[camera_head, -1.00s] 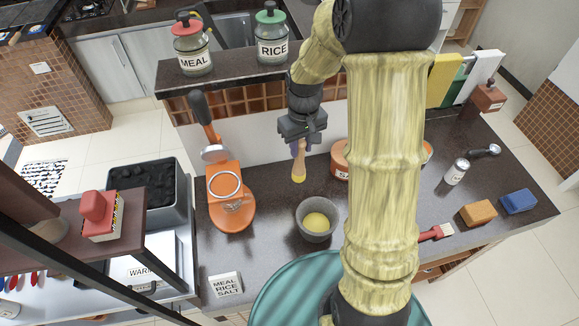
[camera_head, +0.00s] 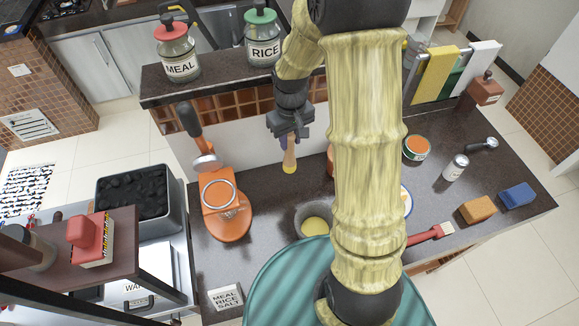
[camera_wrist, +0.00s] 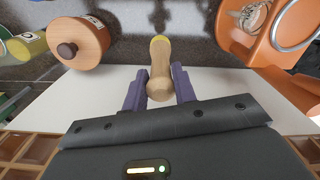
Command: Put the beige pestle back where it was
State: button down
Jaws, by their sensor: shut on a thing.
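The beige pestle (camera_head: 290,157) has a yellow lower end and hangs roughly upright, yellow end down. My gripper (camera_head: 288,141) is shut on its upper part and holds it above the dark counter. In the wrist view the pestle (camera_wrist: 159,68) sits between the two purple fingers of my gripper (camera_wrist: 160,88). A grey mortar (camera_head: 313,217) with yellow contents stands on the counter, below and a little right of the pestle and apart from it. My arm hides part of the counter right of the mortar.
A lidded orange pot (camera_wrist: 83,42) is close to the gripper. A tiled ledge (camera_head: 215,83) with MEAL (camera_head: 178,55) and RICE (camera_head: 262,42) jars rises behind.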

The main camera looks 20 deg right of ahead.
aim_at(291, 155)
notch_tip(291, 155, down, 4)
jog(key=shift+w+d+r+p, duration=0.1)
jog(key=shift+d+r+p, duration=0.05)
jog(key=shift+p, duration=0.25)
jog(key=shift+s, duration=0.2)
jog(key=f, duration=0.2)
jog(key=f+p, duration=0.1)
jog(key=shift+w+a+f, duration=0.1)
jog(key=shift+a+f, duration=0.1)
jog(key=shift+f, duration=0.45)
jog(key=shift+d, duration=0.1)
